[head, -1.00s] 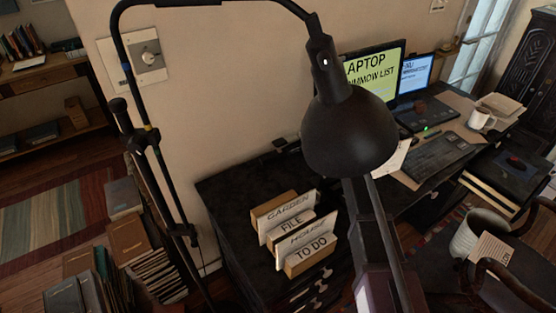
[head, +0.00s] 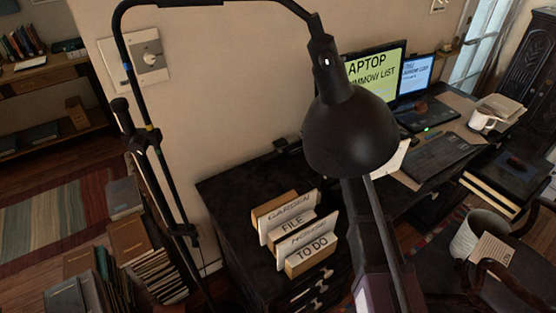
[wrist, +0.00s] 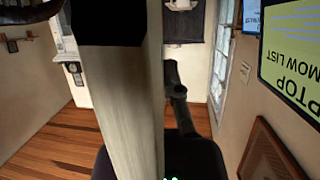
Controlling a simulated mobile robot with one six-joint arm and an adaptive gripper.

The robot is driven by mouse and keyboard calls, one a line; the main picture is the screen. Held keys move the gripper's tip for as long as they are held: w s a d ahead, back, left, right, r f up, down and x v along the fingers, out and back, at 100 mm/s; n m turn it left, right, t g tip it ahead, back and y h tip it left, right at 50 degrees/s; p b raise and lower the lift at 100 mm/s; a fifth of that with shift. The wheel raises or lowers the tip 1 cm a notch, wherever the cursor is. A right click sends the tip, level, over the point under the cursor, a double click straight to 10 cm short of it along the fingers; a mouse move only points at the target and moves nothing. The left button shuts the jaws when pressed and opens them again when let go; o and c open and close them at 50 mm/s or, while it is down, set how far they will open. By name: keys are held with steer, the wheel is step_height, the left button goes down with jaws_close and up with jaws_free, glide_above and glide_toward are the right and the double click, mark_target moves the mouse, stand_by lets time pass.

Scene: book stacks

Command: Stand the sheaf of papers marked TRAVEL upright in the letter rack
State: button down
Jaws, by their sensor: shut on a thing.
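The letter rack (head: 300,262) stands on the dark cabinet in the head view, with tan wooden ends. Labels GARDEN, FILE, HOUSE and TO DO show from back to front, with a dark gap between FILE and HOUSE. A pale sheaf (wrist: 132,110) stands edge-on through the middle of the wrist view. My gripper (wrist: 108,22) shows as a dark block at the sheaf's upper end, shut on it. A pale corner (head: 393,157) beside the lamp shade looks like part of the sheaf. The lamp hides the gripper in the head view. No TRAVEL mark is readable.
A black desk lamp (head: 350,130) stands in front of the view. The dark cabinet top (head: 235,190) has bare room left of the rack. Monitors, a keyboard (head: 440,157) and a mug (head: 482,120) are on the desk to the right. Books are stacked at lower left.

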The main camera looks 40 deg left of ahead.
steer(key=shift+s+a, duration=0.2)
steer(key=shift+a, duration=0.05)
stand_by(0.4)
